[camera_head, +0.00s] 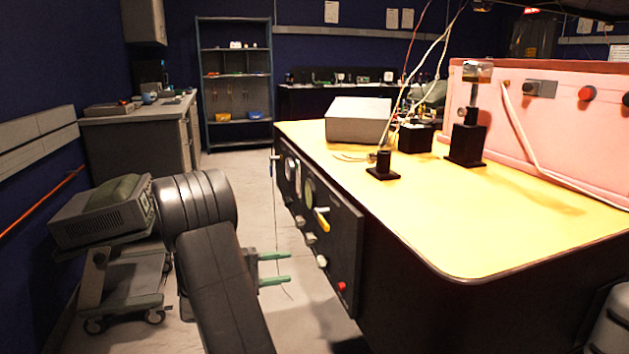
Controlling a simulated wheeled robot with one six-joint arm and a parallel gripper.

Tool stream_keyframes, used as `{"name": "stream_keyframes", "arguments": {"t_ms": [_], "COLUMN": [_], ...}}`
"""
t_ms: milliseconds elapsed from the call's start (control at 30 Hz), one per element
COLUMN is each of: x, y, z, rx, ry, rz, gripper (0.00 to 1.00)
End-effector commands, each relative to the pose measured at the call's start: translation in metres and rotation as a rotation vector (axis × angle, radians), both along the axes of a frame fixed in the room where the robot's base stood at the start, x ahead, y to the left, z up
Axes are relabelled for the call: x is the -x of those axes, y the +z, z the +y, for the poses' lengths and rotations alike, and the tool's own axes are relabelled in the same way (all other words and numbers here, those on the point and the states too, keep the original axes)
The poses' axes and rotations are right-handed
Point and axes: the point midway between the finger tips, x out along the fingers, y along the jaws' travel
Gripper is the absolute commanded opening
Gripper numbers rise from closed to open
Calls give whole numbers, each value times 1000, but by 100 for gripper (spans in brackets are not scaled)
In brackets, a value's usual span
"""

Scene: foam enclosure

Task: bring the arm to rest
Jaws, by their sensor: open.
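My arm (222,290) shows in the head view as a dark link rising from the bottom edge, left of the bench. My gripper (290,268) is at its right side, with two green fingers pointing right. The fingers are apart, one above the other, and nothing shows between them. The gripper appears in front of the pale floor, to the left of the bench's dark control panel (318,222). I cannot tell the exact gap between the fingertips and the panel. The rest of my arm is partly hidden behind the dark link.
A yellow-topped bench (500,215) fills the right, bearing a grey box (358,121), black stands (466,142), wires and a pink foam enclosure (560,125). A wheeled cart (125,278) stands left. A grey cabinet (140,145) and shelf (235,148) are behind. Open floor (240,180) lies between.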

Motion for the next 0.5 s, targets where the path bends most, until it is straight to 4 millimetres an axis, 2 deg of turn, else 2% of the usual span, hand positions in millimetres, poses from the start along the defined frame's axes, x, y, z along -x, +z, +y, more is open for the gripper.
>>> {"name": "stream_keyframes", "arguments": {"t_ms": [33,233,300,500], "x": [3,16,10,-2], "y": [3,5,0,-3], "z": [12,50,29,-10], "rx": [0,0,0,0], "ry": [5,5,-6,-5], "rz": [0,0,0,0], "gripper": [50,50,50,50]}}
